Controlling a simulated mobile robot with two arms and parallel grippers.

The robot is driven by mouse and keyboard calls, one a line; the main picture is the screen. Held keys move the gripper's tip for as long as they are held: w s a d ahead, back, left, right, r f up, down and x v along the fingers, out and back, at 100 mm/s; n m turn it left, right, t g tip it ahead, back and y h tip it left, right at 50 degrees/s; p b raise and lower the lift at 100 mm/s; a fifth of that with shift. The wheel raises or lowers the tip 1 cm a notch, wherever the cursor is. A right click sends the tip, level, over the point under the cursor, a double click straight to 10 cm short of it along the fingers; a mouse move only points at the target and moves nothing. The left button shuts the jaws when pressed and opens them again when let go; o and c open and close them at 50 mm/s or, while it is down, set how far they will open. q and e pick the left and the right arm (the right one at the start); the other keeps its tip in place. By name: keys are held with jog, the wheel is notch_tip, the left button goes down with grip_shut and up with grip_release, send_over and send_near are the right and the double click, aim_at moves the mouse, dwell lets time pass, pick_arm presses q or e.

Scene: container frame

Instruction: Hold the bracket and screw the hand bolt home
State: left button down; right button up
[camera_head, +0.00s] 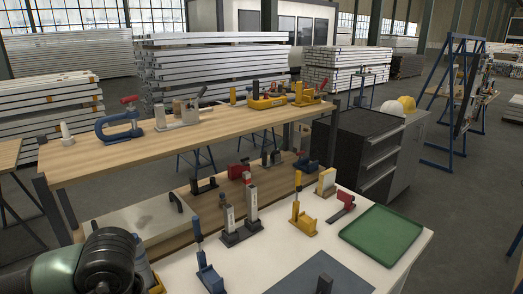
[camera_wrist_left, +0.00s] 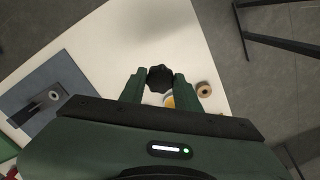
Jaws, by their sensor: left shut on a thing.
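My left gripper (camera_wrist_left: 159,78) is shut on the black lobed knob of the hand bolt (camera_wrist_left: 160,76), held between its two green fingertips above the white table. The bolt's shank is hidden in this view. In the head view my left arm comes in at the lower left, and its fingertips and the bolt are not visible. My right gripper is not in view.
A green tray (camera_head: 382,234) lies at the table's right.

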pick_arm(q)
jog(key=s+f, duration=0.1)
jog(key=f, duration=0.4)
jog(key=s+f, duration=0.1)
jog(key=f, duration=0.4)
jog(key=s+f, duration=0.2)
jog(key=f, duration=0.3)
jog(key=shift+r, duration=0.1)
